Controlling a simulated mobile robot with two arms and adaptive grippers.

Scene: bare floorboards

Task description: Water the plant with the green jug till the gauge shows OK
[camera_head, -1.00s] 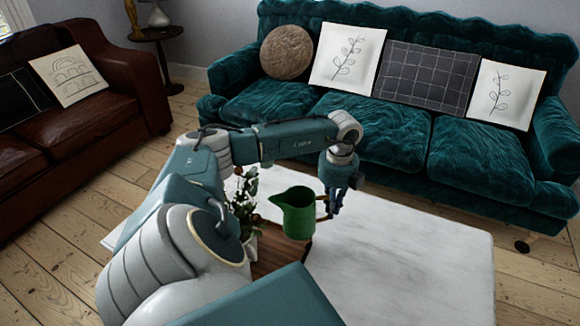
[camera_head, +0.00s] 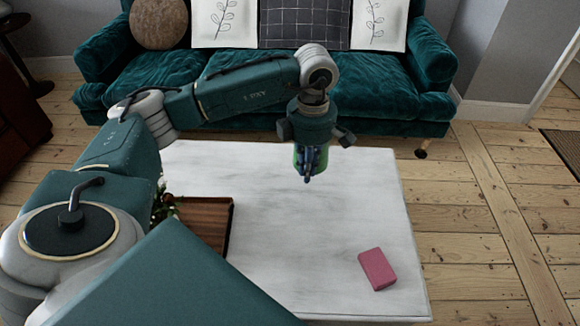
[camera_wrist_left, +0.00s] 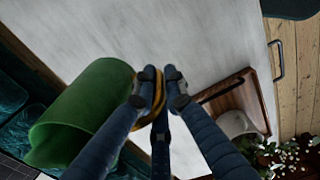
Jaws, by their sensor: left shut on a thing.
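My left gripper (camera_head: 311,168) is over the far part of the white table, shut on the handle of the green jug. In the head view the jug (camera_head: 297,154) is mostly hidden behind the fingers. The left wrist view shows the green jug (camera_wrist_left: 88,108) beside the fingers (camera_wrist_left: 160,95), which close around its yellow-brown handle (camera_wrist_left: 148,84). The plant (camera_head: 163,206) is partly hidden behind my left arm. Its leaves (camera_wrist_left: 285,157) and pale pot (camera_wrist_left: 236,123) show in the left wrist view, apart from the jug. No gauge is visible. My right gripper is not in view.
The plant stands at a brown wooden board (camera_head: 208,222) on the white table (camera_head: 300,250). A pink block (camera_head: 377,269) lies near the table's front right. The table between board and block is clear. A teal sofa (camera_head: 390,95) stands behind.

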